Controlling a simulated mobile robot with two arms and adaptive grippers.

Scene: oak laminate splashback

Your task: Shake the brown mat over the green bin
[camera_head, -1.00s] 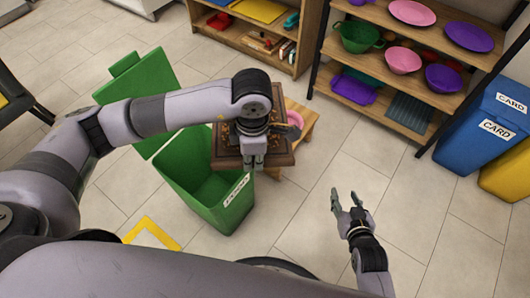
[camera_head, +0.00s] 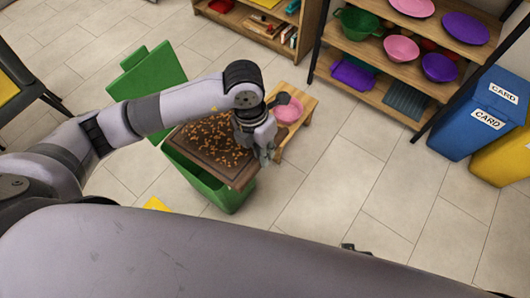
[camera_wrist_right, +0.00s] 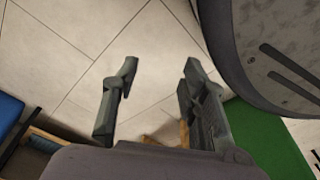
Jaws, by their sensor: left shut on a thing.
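The brown mat (camera_head: 195,150), strewn with many orange-brown crumbs, is over the green bin (camera_head: 222,193) and covers most of its opening. The bin's lid (camera_head: 150,78) stands open behind it. My left gripper (camera_head: 262,158) is shut on the mat's right edge. The mat slopes a little in the head view. My right gripper is open and empty in the right wrist view (camera_wrist_right: 155,85), with bare floor between its fingers. In the head view only a small dark part of it shows behind my body. The green bin (camera_wrist_right: 262,135) also shows at the right of the wrist view.
A small wooden stool (camera_head: 297,115) with a pink bowl (camera_head: 288,110) stands right behind the mat. A shelf (camera_head: 395,62) with bowls and plates stands at the back right, beside the blue card bin (camera_head: 478,115) and a yellow bin (camera_head: 505,155). The floor at centre right is clear.

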